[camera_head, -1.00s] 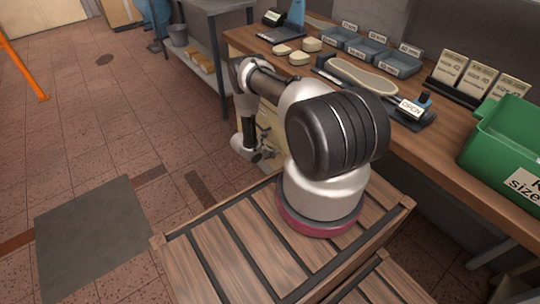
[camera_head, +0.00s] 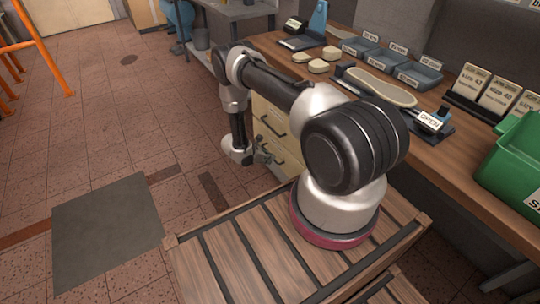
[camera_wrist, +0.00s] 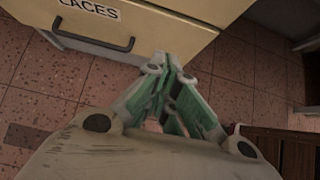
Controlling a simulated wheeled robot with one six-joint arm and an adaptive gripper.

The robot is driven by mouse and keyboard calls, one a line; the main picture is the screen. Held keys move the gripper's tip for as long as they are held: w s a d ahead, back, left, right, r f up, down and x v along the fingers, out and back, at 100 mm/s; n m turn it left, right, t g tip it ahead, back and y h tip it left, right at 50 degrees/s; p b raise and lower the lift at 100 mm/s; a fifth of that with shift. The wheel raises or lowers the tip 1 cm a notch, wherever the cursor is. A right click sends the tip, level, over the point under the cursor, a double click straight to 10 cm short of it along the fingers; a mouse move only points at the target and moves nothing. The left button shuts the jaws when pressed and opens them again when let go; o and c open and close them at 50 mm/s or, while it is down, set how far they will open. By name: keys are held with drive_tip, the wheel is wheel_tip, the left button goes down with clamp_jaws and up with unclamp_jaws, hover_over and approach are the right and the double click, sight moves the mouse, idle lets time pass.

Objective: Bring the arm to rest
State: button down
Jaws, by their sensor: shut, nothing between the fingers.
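My arm rises from its round base on the wooden slatted platform and bends down beyond it, in front of the bench drawers. My gripper (camera_head: 264,156) hangs low beside the cream drawer unit (camera_head: 270,117), partly seen in the head view. In the wrist view my gripper (camera_wrist: 172,62) has its green-padded fingers drawn together at the tips, with nothing between them. The drawer labelled "LACES" (camera_wrist: 150,22) is just beyond the fingertips; I cannot tell whether they touch it.
An orange frame (camera_head: 50,60) stands far left. The tiled floor (camera_head: 110,130) at left is clear.

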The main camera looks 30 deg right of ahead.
drive_tip(key=s+d+r+m+g, duration=0.3)
drive_tip(key=s+r+g, duration=0.1)
drive_tip(key=s, duration=0.5)
drive_tip(key=s+a+r+m+g+y, duration=0.1)
drive_tip(key=s+r+m, duration=0.15)
drive_tip(key=r, duration=0.85)
drive_tip(key=s+a+r+m+g+y, duration=0.1)
drive_tip(key=r+m, duration=0.3)
drive_tip(key=r, duration=0.6)
drive_tip(key=s+a+r+m+y, duration=0.1)
drive_tip(key=s+r+m, duration=0.15)
drive_tip(key=r, duration=0.85)
drive_tip(key=s+a+r+m+t+y, duration=0.2)
drive_tip(key=s+r, duration=0.3)
drive_tip(key=r, duration=0.5)
drive_tip(key=s+a+r+m+t+y, duration=0.2)
drive_tip(key=s+r, duration=0.4)
drive_tip(key=r, duration=0.3)
drive_tip(key=s+a+r+m+t+y, duration=0.2)
drive_tip(key=s+a+r+t, duration=0.2)
drive_tip(key=r, duration=0.6)
drive_tip(key=shift+s+a+r+t, duration=0.25)
drive_tip(key=shift+s+r+t, duration=0.1)
drive_tip(key=shift+s+t, duration=0.6)
